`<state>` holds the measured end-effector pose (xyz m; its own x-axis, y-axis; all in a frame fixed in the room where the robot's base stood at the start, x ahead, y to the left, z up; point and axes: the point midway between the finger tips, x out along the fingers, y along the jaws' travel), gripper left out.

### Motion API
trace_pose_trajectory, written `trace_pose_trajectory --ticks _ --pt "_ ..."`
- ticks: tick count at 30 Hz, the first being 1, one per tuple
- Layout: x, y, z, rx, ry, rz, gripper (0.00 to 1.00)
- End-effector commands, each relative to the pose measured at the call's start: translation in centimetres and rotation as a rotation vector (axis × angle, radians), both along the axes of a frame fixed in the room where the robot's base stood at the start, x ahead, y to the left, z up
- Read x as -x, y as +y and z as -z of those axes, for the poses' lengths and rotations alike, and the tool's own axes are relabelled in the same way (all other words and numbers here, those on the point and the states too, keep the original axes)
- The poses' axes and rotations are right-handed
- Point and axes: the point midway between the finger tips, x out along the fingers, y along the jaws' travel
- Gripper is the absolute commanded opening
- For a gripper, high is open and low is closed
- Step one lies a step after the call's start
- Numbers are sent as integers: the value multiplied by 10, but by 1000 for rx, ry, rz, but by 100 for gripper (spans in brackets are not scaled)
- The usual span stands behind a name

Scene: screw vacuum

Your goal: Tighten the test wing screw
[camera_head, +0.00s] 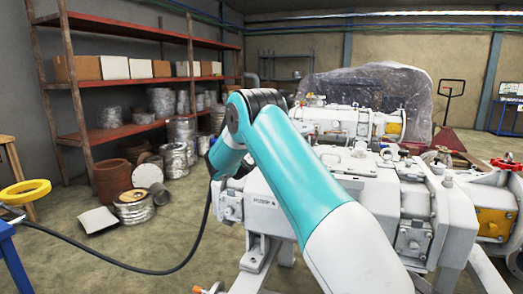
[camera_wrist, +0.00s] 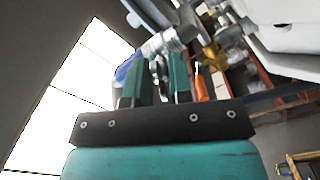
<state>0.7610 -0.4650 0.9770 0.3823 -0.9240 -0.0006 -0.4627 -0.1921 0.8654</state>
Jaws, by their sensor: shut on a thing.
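In the wrist view my gripper (camera_wrist: 158,72) has its two dark green fingers closed around a small grey metal part that sits between them. This part looks like the test wing screw (camera_wrist: 158,68), though it is small and partly covered by the fingers. A grey cylindrical fitting (camera_wrist: 168,42) is just beyond the fingertips. In the head view my arm reaches over the white vacuum machine (camera_head: 385,185). My gripper is hidden there behind the arm and machine, and the screw cannot be made out.
An orange handle (camera_wrist: 201,86) stands close to the right finger, and a brass-coloured part (camera_wrist: 214,56) is beyond it. A black hose (camera_head: 165,271) runs across the floor at left. A red shelf rack (camera_head: 95,130) stands behind.

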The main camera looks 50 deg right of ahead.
Motion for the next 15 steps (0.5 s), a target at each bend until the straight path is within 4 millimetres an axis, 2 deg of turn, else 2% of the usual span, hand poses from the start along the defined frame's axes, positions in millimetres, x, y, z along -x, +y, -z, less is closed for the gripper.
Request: trace_pose_trajectory --ticks 2,3,6,15 --pt "0 0 1 -1 3 -1 0" --pt "0 1 1 -1 3 -1 25" --pt "0 1 1 0 2 -1 44" --pt "0 2 0 0 2 -1 44"
